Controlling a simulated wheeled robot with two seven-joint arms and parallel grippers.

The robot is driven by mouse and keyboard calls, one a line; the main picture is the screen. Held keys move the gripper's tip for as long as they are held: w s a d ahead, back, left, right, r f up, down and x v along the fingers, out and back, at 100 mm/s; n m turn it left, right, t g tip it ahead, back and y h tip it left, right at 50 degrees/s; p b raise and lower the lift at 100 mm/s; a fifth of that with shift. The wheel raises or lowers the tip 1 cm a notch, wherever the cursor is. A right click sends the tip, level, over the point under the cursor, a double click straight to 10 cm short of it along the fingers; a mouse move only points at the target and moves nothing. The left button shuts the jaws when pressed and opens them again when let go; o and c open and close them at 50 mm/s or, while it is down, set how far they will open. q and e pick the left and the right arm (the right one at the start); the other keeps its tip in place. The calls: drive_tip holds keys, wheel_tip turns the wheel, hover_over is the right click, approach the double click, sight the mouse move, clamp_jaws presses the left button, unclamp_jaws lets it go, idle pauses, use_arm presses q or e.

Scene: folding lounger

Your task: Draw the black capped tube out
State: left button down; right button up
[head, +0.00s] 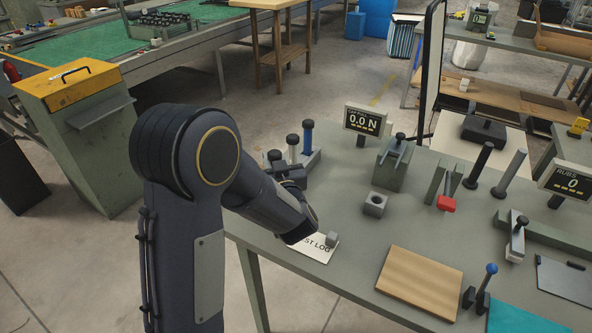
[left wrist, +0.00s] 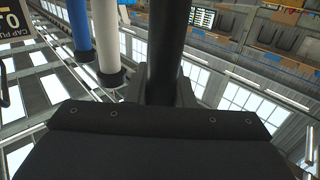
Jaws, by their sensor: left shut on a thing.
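My left gripper (head: 283,168) is at the left end of the grey tube rack (head: 312,158), its hand partly behind my own forearm. It is shut on the black capped tube (head: 274,156), of which only the dark top shows in the head view. In the left wrist view the black tube (left wrist: 165,45) stands between the two fingers (left wrist: 163,88). A white tube (head: 292,150) and a blue tube (head: 307,138), both with black caps, stand beside it. The black tube's lower end is hidden, so I cannot tell how deep it sits. My right gripper is not in view.
A display (head: 366,120) reading 0.0 N stands behind the rack. A small grey block with a hole (head: 375,204) and a grey fixture (head: 393,164) are to the right. A white log sheet (head: 313,247) and a wooden board (head: 419,282) lie nearer the front.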

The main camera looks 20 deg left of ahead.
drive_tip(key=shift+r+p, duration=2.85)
